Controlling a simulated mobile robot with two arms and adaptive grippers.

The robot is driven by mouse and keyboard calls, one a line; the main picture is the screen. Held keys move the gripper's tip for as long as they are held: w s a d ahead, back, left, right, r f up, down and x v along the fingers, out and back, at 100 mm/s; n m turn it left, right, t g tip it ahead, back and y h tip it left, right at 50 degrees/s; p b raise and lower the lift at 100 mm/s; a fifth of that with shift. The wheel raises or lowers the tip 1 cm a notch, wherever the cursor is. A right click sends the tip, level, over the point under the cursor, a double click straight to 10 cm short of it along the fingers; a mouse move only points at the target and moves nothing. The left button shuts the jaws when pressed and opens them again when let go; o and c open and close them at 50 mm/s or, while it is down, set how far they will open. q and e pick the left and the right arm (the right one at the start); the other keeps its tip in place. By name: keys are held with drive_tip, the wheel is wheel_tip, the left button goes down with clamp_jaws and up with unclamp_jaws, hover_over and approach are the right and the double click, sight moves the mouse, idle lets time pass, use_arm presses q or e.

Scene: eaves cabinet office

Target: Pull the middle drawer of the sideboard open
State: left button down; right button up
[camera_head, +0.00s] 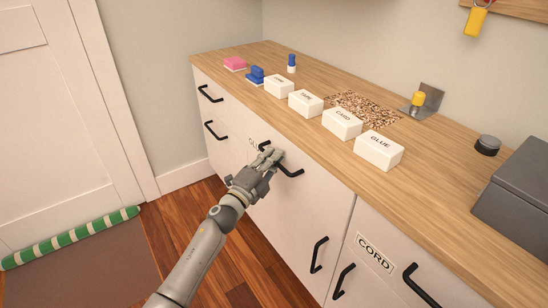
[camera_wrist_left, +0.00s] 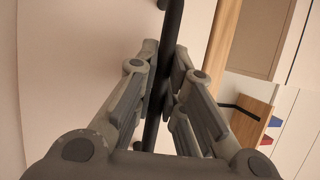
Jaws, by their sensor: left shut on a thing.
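The sideboard (camera_head: 330,215) has a pale front and a wooden top. My left gripper (camera_head: 268,158) is at the black bar handle (camera_head: 290,171) of a front in the middle of the sideboard, below the worktop edge. A label beside this handle is partly hidden by my gripper. In the left wrist view the handle bar (camera_wrist_left: 173,30) runs between the fingers of the left gripper (camera_wrist_left: 170,92), which are shut on it. The front looks flush with its neighbours in the head view. My right gripper is out of view.
Several white labelled boxes (camera_head: 378,151), a blue stamp-like item (camera_head: 255,76) and a grey box (camera_head: 520,195) stand on top. Other handles (camera_head: 319,255) stick out nearby. A green striped roll (camera_head: 75,237) lies by the door. Wooden floor (camera_head: 240,270) in front is clear.

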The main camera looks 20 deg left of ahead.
use_arm(q)
drive_tip(key=s+a+p, duration=0.2)
drive_tip(key=s+a, duration=0.8)
drive_tip(key=s, duration=0.2)
drive_tip(key=s+a+p, duration=0.1)
drive_tip(key=s+a, duration=0.8)
drive_tip(key=s, duration=0.4)
drive_tip(key=shift+s+a+p, duration=0.15)
drive_tip(key=shift+a+p, duration=0.2)
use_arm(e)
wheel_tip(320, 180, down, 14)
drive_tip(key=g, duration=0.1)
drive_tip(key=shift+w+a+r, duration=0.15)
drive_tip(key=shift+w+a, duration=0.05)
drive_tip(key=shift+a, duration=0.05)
use_arm(q)
drive_tip(key=c, duration=1.8)
unclamp_jaws()
drive_tip(key=v, duration=1.2)
